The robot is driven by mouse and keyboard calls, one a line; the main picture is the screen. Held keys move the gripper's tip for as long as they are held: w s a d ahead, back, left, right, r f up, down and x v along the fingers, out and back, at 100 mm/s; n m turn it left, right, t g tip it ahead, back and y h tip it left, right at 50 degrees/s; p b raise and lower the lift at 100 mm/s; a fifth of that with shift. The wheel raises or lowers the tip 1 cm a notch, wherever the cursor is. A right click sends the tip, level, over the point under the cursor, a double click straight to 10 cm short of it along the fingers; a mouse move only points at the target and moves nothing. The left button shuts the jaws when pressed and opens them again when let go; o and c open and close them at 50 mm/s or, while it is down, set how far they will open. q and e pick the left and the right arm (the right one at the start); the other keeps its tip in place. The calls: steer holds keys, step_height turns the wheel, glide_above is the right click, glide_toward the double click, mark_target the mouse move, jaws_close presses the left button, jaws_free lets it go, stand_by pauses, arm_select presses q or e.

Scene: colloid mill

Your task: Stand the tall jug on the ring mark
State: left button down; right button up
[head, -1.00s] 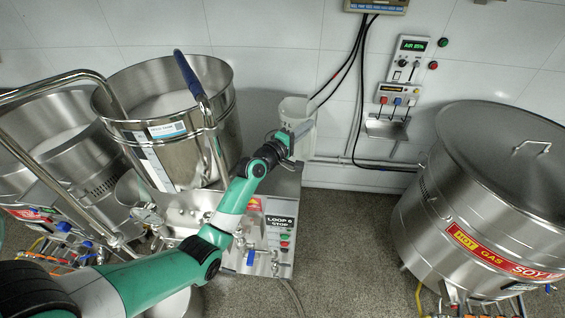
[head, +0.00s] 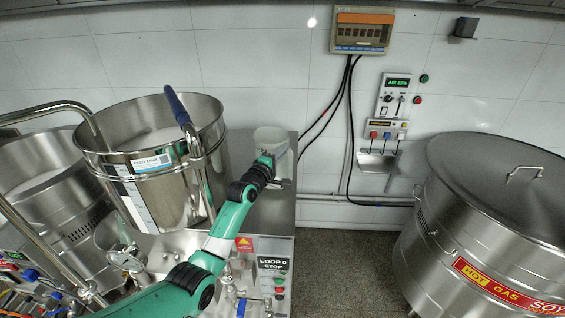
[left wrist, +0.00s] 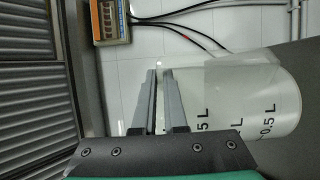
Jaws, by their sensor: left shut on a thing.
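The tall jug (head: 271,138) is whitish and translucent. In the head view it is at the far right corner of the steel mill housing, right of the feed tank. In the left wrist view the jug (left wrist: 262,90) lies sideways across the picture, right of the fingers, with litre marks on its wall. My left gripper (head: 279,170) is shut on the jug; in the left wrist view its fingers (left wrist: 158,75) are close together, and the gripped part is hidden. I cannot tell whether the jug touches the housing top. The ring mark is not visible. My right gripper is not in view.
The steel feed tank (head: 165,190) with a blue-gripped handle (head: 176,105) stands left of the jug. A lidded soy kettle (head: 500,210) is at right. A control panel (head: 273,275), wall boxes (head: 362,32) and hanging cables (head: 346,110) are nearby. Floor shows between housing and kettle.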

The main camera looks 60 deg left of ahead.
arm_select(q)
steer(key=shift+f+b, duration=0.45)
steer(key=shift+f, duration=1.3)
steer(key=c, duration=1)
jaws_free()
steer(key=p+v, duration=0.3)
steer(key=v, duration=0.9)
steer(key=shift+s, duration=0.1)
